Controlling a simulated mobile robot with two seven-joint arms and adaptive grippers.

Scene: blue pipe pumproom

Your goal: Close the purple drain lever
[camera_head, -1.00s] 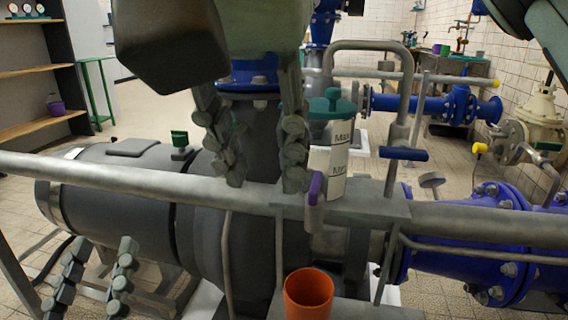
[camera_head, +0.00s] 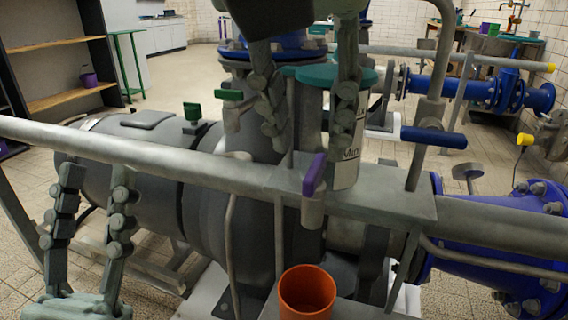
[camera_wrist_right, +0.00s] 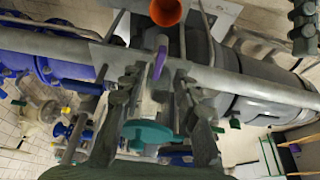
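The purple drain lever (camera_head: 314,175) sits on a short grey valve stub at the front of the metal bracket, above the orange cup (camera_head: 307,292). In the right wrist view the lever (camera_wrist_right: 159,63) lies between the fingertips of my right gripper (camera_wrist_right: 159,76), with gaps on both sides. In the head view my right gripper (camera_head: 309,133) reaches down from the top, open and empty, its fingertips just above and behind the lever. My left gripper (camera_head: 97,172) is open and empty at lower left, pointing up by the long grey rail.
The long grey rail (camera_head: 150,146) crosses in front of the dark pump body. A green-lidded container marked Min stands behind the lever. A blue-handled valve (camera_head: 433,137) is to its right, and green handles (camera_head: 193,112) are to its left. Blue flanged pipe (camera_head: 500,245) fills the lower right.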

